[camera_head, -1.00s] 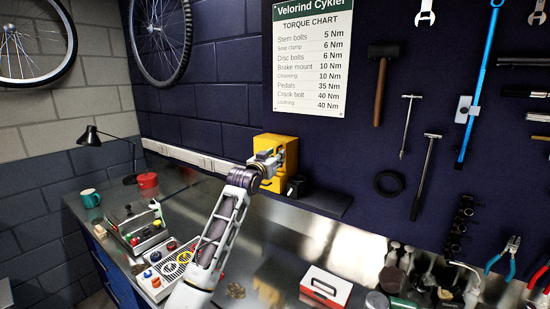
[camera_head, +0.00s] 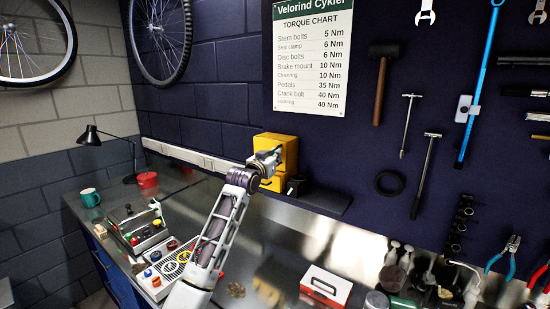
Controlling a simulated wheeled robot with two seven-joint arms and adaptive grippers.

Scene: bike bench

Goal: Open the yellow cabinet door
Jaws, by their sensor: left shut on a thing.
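The yellow cabinet (camera_head: 277,143) is a small box on the dark wall above the back of the metal workbench. I cannot tell any clear gap at the door's edge. My right gripper does not show.
A dark shelf (camera_head: 325,201) juts out just right of the cabinet. Tools hang on the right wall.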

